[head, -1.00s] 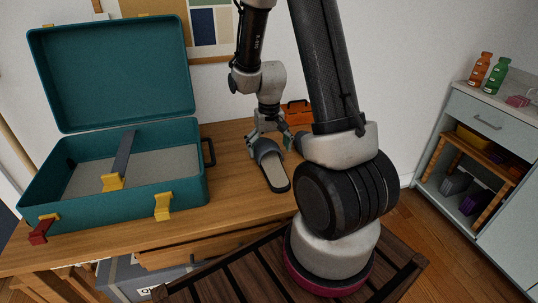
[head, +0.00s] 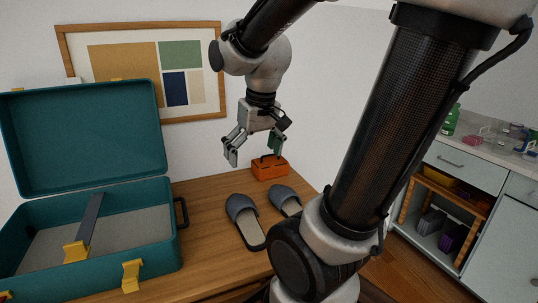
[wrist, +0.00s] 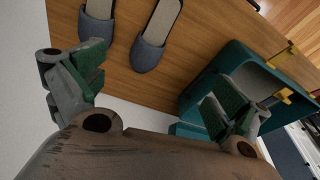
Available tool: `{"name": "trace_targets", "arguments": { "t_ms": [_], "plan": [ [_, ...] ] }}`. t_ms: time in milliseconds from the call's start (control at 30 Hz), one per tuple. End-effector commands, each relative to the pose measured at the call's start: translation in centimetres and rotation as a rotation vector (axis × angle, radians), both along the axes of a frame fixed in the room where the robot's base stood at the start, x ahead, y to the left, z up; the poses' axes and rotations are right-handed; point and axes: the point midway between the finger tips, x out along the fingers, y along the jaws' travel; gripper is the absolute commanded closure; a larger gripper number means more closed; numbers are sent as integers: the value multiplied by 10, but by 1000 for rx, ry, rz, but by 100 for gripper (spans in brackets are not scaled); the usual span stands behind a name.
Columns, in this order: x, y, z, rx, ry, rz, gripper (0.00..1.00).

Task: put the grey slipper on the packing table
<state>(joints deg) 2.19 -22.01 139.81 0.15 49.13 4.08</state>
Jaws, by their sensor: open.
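Two grey slippers lie side by side on the wooden packing table, right of the suitcase. The left slipper (head: 246,220) shows its strap and pale insole. The right slipper (head: 285,200) is partly hidden by my arm. Both also show in the wrist view, one near the middle (wrist: 149,50) and one further left (wrist: 97,25). The packing table (head: 205,240) bears them flat. My gripper (head: 254,156) is open and empty, raised above the table behind the slippers. The wrist view shows its spread green-padded fingers (wrist: 155,78) with nothing between them, apart from both slippers.
An open teal suitcase (head: 150,222) stands on the table's left, its lid up. An orange box (head: 268,170) sits at the back beneath my gripper. A framed board (head: 140,32) hangs behind. A cabinet (head: 470,160) stands at the right.

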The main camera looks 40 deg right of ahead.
Motion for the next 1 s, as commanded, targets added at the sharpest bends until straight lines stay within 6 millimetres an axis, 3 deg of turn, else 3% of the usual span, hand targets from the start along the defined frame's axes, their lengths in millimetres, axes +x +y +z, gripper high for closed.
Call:
{"name": "trace_targets", "arguments": {
  "t_ms": [100,300,1000],
  "plan": [
    [-36,6,21,-10,-72,46,1],
    [-73,10,32,-22,-134,94,1],
    [-80,10,33,-24,-146,104,1]
  ]
}}
